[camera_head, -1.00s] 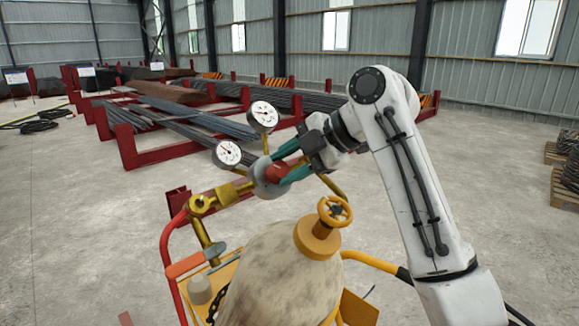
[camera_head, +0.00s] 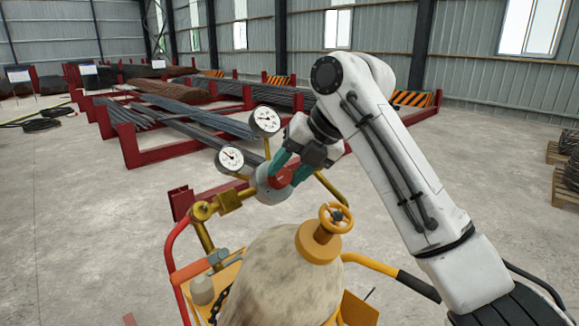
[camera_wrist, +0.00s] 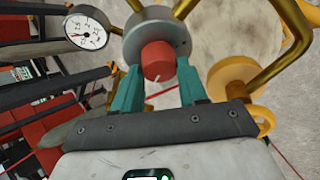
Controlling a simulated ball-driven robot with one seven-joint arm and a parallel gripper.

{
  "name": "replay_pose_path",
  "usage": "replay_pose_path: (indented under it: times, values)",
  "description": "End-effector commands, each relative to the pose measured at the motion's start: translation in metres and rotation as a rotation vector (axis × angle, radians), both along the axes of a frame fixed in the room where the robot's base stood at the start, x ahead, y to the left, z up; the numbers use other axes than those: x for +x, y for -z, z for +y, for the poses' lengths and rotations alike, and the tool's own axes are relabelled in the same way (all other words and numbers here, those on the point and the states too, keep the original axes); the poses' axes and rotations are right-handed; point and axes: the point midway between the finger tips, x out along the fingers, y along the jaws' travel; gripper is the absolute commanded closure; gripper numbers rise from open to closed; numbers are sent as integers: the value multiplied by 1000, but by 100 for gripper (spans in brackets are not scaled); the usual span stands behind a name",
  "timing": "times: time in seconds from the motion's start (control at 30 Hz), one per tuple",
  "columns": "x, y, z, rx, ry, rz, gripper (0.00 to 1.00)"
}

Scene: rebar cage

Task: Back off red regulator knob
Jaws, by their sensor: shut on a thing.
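The red regulator knob (camera_head: 281,178) sits on the front of the round grey regulator body (camera_head: 266,192). My gripper (camera_head: 287,172) has its teal fingers on both sides of the knob, shut on it. In the wrist view the red knob (camera_wrist: 158,60) stands between the two teal fingertips (camera_wrist: 158,78), with a small white mark on its edge. Two white-faced gauges, one upper (camera_head: 265,121) and one lower (camera_head: 230,159), stand on the regulator. Part of the knob is hidden by the fingers in the head view.
A worn pale cylinder (camera_head: 275,280) with a yellow handwheel (camera_head: 336,217) stands just below my gripper. Brass pipework (camera_head: 203,211) runs left of the regulator. Red racks with rebar (camera_head: 195,120) lie behind. Open concrete floor (camera_head: 80,230) is at the left.

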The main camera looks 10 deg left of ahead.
Motion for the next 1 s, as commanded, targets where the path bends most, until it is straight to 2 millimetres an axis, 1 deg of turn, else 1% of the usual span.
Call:
replay_pose_path:
  times: [0.2, 0.43, 1.0]
  values:
    - [-1, 2, 0, -83, -108, -93, 88]
    - [-2, 3, 1, -137, -182, -162, 88]
    - [-2, 4, 1, -166, -222, -198, 88]
